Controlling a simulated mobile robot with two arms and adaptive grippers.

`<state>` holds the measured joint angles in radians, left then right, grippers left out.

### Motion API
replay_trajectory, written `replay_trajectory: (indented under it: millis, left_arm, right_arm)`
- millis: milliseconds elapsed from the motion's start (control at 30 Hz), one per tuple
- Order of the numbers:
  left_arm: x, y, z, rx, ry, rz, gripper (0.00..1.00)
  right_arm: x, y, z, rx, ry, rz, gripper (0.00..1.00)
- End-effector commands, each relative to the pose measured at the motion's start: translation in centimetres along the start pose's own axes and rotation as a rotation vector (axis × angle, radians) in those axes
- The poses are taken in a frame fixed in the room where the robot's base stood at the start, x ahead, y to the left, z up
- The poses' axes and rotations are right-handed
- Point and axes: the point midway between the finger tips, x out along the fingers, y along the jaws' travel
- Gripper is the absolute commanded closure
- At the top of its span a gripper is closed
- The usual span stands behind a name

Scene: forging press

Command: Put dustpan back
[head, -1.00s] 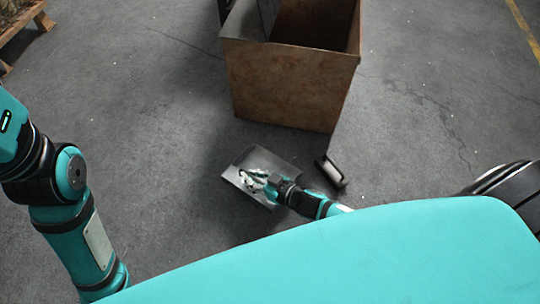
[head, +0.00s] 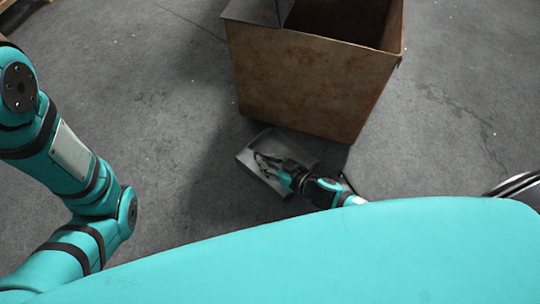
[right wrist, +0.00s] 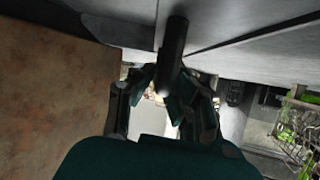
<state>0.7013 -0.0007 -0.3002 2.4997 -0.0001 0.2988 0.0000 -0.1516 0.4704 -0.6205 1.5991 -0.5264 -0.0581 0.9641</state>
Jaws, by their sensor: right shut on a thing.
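The dustpan is a grey metal pan (head: 294,147) in the head view, just in front of a rusty brown bin. My right gripper (head: 264,165) reaches over the pan. In the right wrist view, the fingers of my right gripper (right wrist: 174,95) are closed around its dark round handle (right wrist: 175,38). The grey pan surface (right wrist: 245,22) spreads beyond the handle there. I cannot tell whether the pan touches the floor. My left arm shows at the left of the head view, but its gripper is out of frame.
The open-topped rusty bin (head: 300,85) stands close behind the pan; its brown wall also shows at left in the right wrist view (right wrist: 50,95). The concrete floor (head: 150,70) is clear on the left. A green-and-wire object (right wrist: 298,125) shows at right in the wrist view.

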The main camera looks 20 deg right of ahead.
Motion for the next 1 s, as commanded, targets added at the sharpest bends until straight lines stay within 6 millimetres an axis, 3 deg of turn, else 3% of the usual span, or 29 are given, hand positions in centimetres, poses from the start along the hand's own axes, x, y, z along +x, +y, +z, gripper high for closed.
replay_trajectory:
  millis: [367,400,567,867,1000]
  left_arm:
    - [-0.4,0.1,-0.2,0.000,0.002,0.001,0.60]
    - [-0.4,0.1,-0.2,0.000,0.002,0.001,0.60]
    - [-0.3,0.1,-0.2,0.000,0.003,0.001,0.60]
    - [-0.2,0.1,-0.1,0.000,0.002,0.001,0.60]
    - [0.9,-0.1,0.2,0.000,0.002,0.001,0.60]
  right_arm:
    - [0.2,0.1,0.4,0.002,0.001,0.002,1.00]
    - [0.1,0.1,0.5,0.003,-0.002,0.003,0.85]
    - [0.1,0.1,0.5,0.002,-0.002,0.003,0.65]
    - [0.0,0.1,0.2,0.001,-0.002,0.003,0.65]
    - [-1.7,0.0,0.1,0.006,-0.005,0.004,0.65]
